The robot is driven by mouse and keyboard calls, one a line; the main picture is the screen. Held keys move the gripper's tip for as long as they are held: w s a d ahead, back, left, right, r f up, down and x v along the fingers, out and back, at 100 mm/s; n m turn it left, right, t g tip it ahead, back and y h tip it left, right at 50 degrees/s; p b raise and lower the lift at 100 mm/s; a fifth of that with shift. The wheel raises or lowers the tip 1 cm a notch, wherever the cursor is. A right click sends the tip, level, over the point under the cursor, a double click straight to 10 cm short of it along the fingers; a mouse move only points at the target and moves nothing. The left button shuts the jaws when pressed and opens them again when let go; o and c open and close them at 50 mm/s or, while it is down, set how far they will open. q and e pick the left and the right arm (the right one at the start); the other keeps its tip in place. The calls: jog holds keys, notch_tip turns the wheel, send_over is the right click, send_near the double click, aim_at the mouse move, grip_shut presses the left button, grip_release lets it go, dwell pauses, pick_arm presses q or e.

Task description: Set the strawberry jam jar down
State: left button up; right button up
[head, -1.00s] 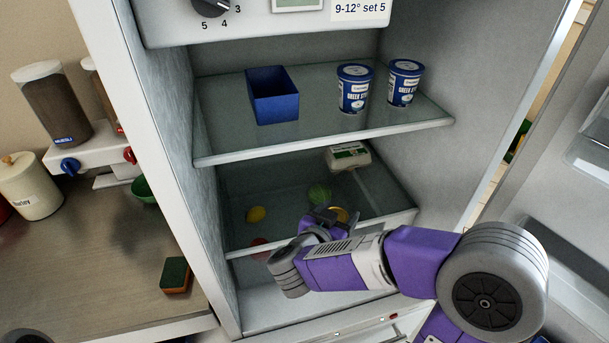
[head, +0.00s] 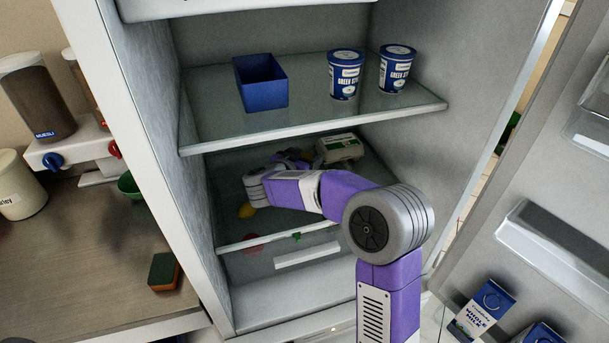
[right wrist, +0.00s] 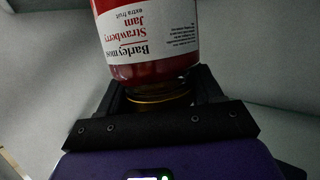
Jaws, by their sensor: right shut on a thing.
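The strawberry jam jar (right wrist: 152,40) fills the top middle of the right wrist view. It has red contents, a white label and a gold lid, and its label reads upside down there. My right gripper (right wrist: 163,92) is shut on the jar at its lid end. In the head view my right gripper (head: 292,157) is deep inside the fridge, below the upper glass shelf (head: 320,122) and left of an egg carton (head: 339,148). The jar cannot be made out in the head view, and whether it touches a surface cannot be told. My left gripper is not in view.
A blue open box (head: 262,95) and two yogurt tubs (head: 345,75) (head: 396,70) stand on the upper shelf. The fridge door (head: 560,200) stands open at right, with milk cartons (head: 485,308).

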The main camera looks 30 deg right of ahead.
notch_tip(320, 180, down, 5)
jog(key=shift+b, duration=1.2)
jog(key=shift+w+d+f+b, duration=0.1)
jog(key=shift+w+f+b, duration=0.1)
jog(key=shift+f+b, duration=0.1)
jog(key=shift+r, duration=0.15)
jog(key=o, duration=1.7)
jog(key=shift+s+f, duration=0.1)
jog(key=shift+f, duration=0.15)
